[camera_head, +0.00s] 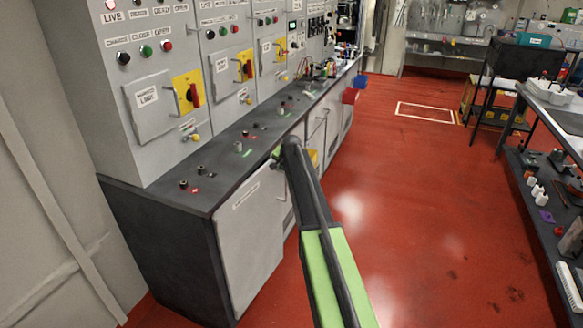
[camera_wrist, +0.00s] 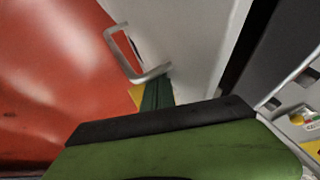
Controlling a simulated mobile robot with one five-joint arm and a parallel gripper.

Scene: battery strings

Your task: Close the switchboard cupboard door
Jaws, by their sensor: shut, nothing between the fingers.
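The switchboard cupboard door (camera_head: 250,235) is a pale grey labelled panel below the dark worktop. It looks nearly flush with the cupboard front, but I cannot tell whether it is fully closed. In the wrist view a pale grey panel (camera_wrist: 190,35) carries a metal bar handle (camera_wrist: 120,52) on its left. My gripper (camera_head: 277,156) is at the worktop's front edge, near the door's upper right corner, partly hidden by my arm. In the wrist view my gripper's dark green fingers (camera_wrist: 157,93) are shut and empty, close to the handle's lower end; contact is unclear.
The dark worktop (camera_head: 150,190) runs along the grey switchboard (camera_head: 150,105), with terminals on it. A bench (camera_head: 545,190) stands at right. The red floor (camera_head: 430,200) between is clear.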

